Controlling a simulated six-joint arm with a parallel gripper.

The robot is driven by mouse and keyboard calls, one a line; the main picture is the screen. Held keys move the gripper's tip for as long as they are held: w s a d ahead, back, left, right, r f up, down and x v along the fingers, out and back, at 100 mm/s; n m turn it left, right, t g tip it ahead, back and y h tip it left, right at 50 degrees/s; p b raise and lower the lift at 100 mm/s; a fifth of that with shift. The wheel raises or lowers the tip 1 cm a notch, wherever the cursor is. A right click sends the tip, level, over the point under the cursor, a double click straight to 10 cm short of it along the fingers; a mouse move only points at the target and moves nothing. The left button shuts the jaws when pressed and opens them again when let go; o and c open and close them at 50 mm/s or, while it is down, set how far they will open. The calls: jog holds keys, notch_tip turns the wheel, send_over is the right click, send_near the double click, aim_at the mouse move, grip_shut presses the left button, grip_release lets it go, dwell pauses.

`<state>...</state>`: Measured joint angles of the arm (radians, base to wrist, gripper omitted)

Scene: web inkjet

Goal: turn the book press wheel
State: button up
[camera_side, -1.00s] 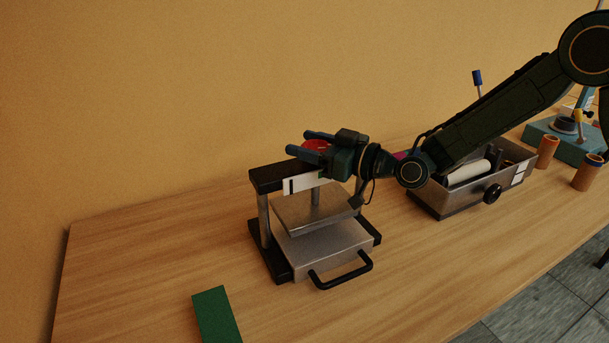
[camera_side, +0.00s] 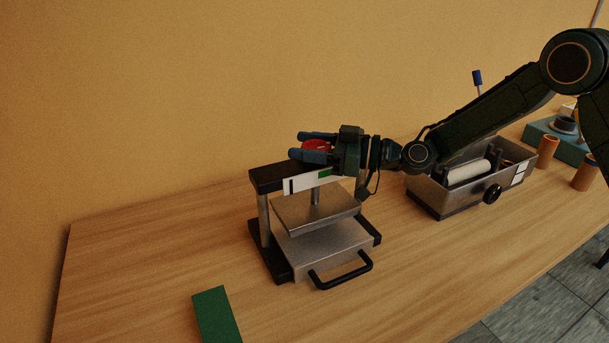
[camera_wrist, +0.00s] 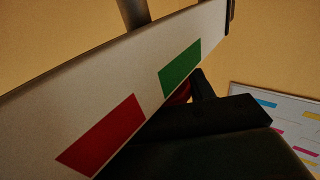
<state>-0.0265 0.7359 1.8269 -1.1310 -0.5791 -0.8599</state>
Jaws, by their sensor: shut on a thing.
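The book press (camera_side: 282,176) stands on the wooden table, with a black top beam, metal posts, a grey platen (camera_side: 312,212) and a grey base. Its red wheel (camera_side: 316,146) sits above the beam. My gripper (camera_side: 305,145) is shut on the red wheel, its blue fingers on either side, hiding much of it. The platen hangs above the base with a gap between them. In the wrist view the strip (camera_wrist: 100,80) shows red and green patches, and dark gripper parts cover the lower right.
A black handle (camera_side: 342,272) sticks out from the press front. A green block (camera_side: 217,314) lies front left. A metal box with a white roller (camera_side: 467,172) stands to the right, with orange cylinders (camera_side: 547,152) beyond. The table's left part is bare.

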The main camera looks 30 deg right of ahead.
dwell(0.4)
jog(key=o, duration=1)
jog(key=shift+c, duration=0.2)
jog(key=shift+d, duration=0.1)
jog(key=v, duration=1.3)
jog(key=shift+s+d, duration=0.2)
jog(key=shift+d, duration=0.05)
